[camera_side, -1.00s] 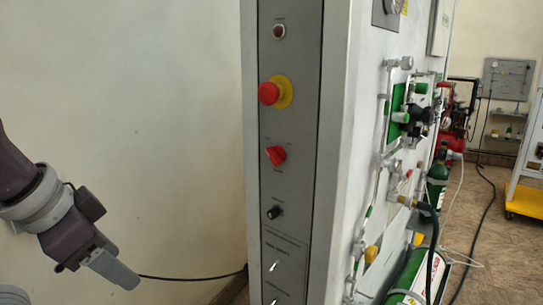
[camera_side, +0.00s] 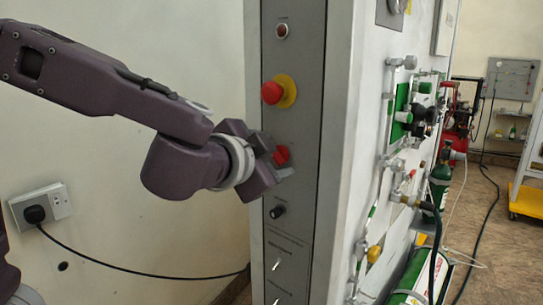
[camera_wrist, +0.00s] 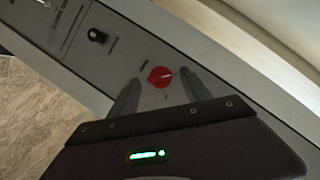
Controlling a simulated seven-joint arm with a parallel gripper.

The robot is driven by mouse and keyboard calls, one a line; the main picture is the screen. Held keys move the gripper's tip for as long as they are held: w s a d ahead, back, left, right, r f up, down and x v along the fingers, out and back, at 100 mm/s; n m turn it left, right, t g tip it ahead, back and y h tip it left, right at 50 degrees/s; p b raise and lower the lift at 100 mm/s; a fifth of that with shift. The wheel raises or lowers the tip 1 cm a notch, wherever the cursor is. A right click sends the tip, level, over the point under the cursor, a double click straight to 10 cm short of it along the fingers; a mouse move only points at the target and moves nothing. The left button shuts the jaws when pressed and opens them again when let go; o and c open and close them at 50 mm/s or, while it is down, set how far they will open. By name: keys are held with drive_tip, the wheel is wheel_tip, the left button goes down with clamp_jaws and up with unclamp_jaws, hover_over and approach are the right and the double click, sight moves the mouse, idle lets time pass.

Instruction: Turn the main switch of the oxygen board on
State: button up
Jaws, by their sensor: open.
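The red rotary main switch (camera_side: 281,155) sits on the narrow grey panel (camera_side: 291,120) of the oxygen board, below the emergency button. It also shows in the wrist view as a round red knob (camera_wrist: 160,77) with a pale mark on it. My gripper (camera_side: 283,165) is at the panel in the side view, its fingers partly hiding the area around the knob. In the wrist view my gripper (camera_wrist: 162,90) is open, with one finger on each side of the knob. I cannot tell whether the fingers touch it.
A red emergency button with a yellow collar (camera_side: 277,92) is above the switch, and an indicator lamp (camera_side: 282,30) is higher up. A black knob (camera_side: 277,212) and small toggle switches (camera_side: 277,263) are below. Pipes, valves and a green cylinder (camera_side: 412,275) stand to the right.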

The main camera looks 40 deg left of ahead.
drive_tip(key=shift+c, duration=0.3)
clamp_jaws()
drive_tip(key=m, duration=0.1)
drive_tip(key=m+y, duration=0.1)
drive_tip(key=m+t, duration=0.1)
drive_tip(key=shift+d+f+m+y, duration=0.1)
drive_tip(key=shift+f+m+y, duration=0.15)
drive_tip(key=shift+m+y, duration=0.15)
drive_tip(key=m, duration=0.2)
drive_tip(key=m+t+y, duration=0.1)
drive_tip(key=shift+f+m+t, duration=0.2)
drive_tip(key=shift+m+t, duration=0.1)
drive_tip(key=shift+m, duration=0.1)
drive_tip(key=m, duration=0.1)
drive_tip(key=m+t, duration=0.1)
drive_tip(key=m, duration=0.2)
drive_tip(key=shift+f+m+t, duration=0.25)
drive_tip(key=shift+m+t, duration=0.05)
drive_tip(key=shift+f+m+t+h, duration=0.15)
drive_tip(key=shift+m+t, duration=0.25)
drive_tip(key=shift+m, duration=0.75)
drive_tip(key=shift+r+m+t+h, duration=0.15)
drive_tip(key=shift+m+t, duration=0.25)
drive_tip(key=shift+m, duration=0.75)
drive_tip(key=shift+f, duration=0.1)
